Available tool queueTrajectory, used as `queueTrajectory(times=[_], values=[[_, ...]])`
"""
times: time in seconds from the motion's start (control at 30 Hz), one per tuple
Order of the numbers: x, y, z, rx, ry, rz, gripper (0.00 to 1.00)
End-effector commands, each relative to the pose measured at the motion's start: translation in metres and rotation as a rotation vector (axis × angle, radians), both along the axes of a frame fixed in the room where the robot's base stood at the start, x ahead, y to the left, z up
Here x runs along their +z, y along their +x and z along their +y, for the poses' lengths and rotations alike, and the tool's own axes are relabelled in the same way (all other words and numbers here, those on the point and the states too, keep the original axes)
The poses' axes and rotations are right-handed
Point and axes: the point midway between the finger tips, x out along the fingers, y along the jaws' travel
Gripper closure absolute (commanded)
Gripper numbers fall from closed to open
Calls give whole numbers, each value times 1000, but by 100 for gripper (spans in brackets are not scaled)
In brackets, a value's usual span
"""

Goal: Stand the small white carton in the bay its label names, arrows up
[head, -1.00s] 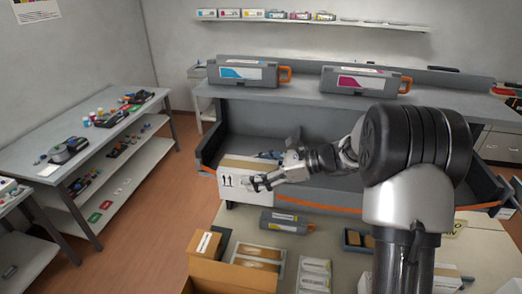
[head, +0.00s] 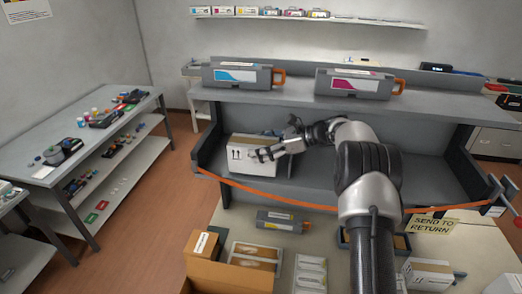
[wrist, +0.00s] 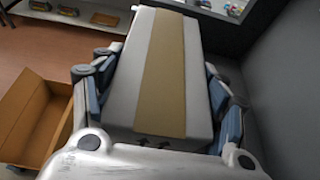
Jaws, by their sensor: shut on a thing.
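The small white carton (head: 243,156) has a tan tape strip on top and black arrows on its front face, pointing up. It is upright in the left bay (head: 215,160) of the grey rack, under the cyan-marked cartridge (head: 236,76). My gripper (head: 264,154) is shut on the carton. In the wrist view the carton (wrist: 205,75) lies between the finger pads. Whether its base touches the bay floor I cannot tell. The right bay (head: 330,182), under the magenta-marked cartridge (head: 353,84), holds no carton. No label naming a bay is readable.
An orange strap (head: 300,203) runs across the rack's front. A grey cartridge (head: 283,221), an open brown box (head: 215,272) and white packets (head: 310,272) lie on the front table.

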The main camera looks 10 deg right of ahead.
Motion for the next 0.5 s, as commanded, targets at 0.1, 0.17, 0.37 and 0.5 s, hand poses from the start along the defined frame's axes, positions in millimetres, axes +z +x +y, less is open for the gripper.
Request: queueTrajectory(times=[0.1, 0.17, 0.37, 0.5], values=[[-11, -1, 1, 1, 1, 0, 75], [-13, -1, 1, 0, 2, -1, 75], [-13, -1, 1, 0, 1, -2, 75], [-17, -1, 1, 0, 1, -2, 75]])
